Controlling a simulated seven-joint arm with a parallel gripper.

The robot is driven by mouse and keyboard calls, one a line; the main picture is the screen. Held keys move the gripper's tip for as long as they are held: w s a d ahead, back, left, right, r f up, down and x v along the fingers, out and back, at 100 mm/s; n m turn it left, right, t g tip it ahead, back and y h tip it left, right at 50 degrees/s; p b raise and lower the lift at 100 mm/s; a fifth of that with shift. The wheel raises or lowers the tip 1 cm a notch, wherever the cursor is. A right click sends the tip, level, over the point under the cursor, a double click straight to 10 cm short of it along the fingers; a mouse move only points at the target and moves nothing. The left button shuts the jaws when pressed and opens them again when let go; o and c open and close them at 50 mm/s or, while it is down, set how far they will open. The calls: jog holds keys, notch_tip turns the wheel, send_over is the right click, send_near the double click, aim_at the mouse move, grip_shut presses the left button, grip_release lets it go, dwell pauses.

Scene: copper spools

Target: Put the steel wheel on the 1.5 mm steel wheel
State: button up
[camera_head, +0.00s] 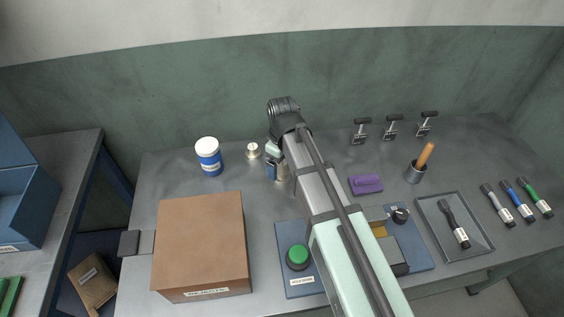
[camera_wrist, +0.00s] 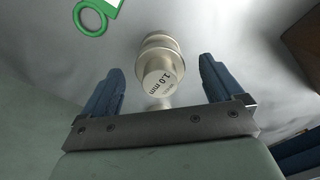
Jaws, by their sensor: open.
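In the wrist view a pale steel wheel (camera_wrist: 160,62) with flanges and a "1.0 mm" label appears between the two blue fingers of my gripper (camera_wrist: 161,72). The fingers are apart, with a gap on each side of the wheel; I cannot tell how deep they reach. In the head view my gripper (camera_head: 271,168) is low over the back middle of the table, partly hidden by my arm. A small steel wheel (camera_head: 253,151) stands just left of it; its label is too small to read. I cannot make out a 1.5 mm label in either view.
A blue and white tub (camera_head: 208,157) stands left of the wheel. A cardboard box (camera_head: 202,244) is at front left. A green button (camera_head: 298,256) and a purple block (camera_head: 365,184) lie nearer my arm. A green ring (camera_wrist: 91,17) shows in the wrist view.

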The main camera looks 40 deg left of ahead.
aim_at(283, 162)
notch_tip(283, 162, up, 12)
jog(key=shift+r, duration=0.15)
dwell(0.7)
jog(key=shift+w, duration=0.1)
dwell(0.4)
